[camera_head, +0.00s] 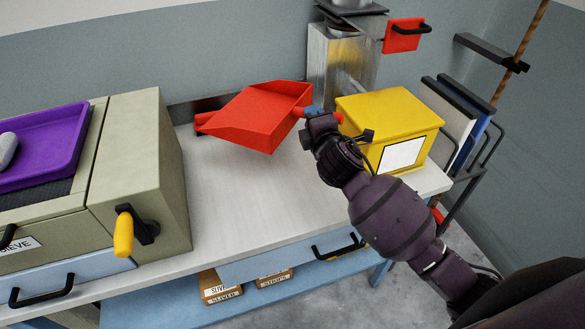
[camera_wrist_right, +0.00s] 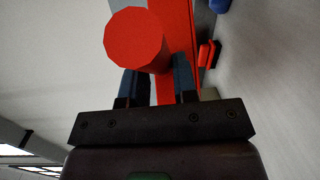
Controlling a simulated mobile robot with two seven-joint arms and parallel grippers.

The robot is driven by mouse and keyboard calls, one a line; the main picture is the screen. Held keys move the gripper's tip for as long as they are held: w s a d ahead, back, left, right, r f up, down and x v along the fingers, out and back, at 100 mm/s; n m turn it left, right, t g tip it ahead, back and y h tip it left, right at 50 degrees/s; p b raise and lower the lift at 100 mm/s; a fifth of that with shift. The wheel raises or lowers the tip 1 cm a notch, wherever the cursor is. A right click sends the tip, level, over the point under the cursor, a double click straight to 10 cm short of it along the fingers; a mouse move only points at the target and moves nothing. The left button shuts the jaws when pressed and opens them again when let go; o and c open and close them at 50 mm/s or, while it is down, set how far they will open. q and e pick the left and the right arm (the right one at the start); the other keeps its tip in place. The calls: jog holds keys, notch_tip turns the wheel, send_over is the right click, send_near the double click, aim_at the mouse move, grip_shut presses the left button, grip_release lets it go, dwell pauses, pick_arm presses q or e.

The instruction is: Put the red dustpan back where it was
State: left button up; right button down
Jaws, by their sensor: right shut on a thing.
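The red dustpan (camera_head: 258,118) is over the back part of the white bench top (camera_head: 235,205), its pan pointing left. My right gripper (camera_head: 312,112) is shut on the dustpan's handle, at the pan's right end. In the right wrist view the handle's round red end (camera_wrist_right: 136,40) shows by the two dark blue fingers of my right gripper (camera_wrist_right: 160,78), and red parts of the pan extend beyond them. I cannot tell whether the pan touches the bench. My left gripper is not in view.
A yellow box (camera_head: 385,122) stands just right of the handle. A metal column (camera_head: 338,68) stands behind it, near a red plate with a black handle (camera_head: 404,36). A beige machine with a purple tray (camera_head: 62,165) fills the left. The bench middle is clear.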

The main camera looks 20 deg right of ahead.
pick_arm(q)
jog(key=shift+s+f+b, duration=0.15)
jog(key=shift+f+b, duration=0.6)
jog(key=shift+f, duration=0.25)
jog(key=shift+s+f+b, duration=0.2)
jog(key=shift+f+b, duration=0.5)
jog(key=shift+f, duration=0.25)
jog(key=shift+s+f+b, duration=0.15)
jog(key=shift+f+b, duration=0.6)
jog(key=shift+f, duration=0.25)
pick_arm(e)
jog(key=shift+f, duration=8.6)
jog(key=shift+f, duration=0.15)
jog(key=c, duration=1.3)
grip_release()
jog(key=o, duration=0.4)
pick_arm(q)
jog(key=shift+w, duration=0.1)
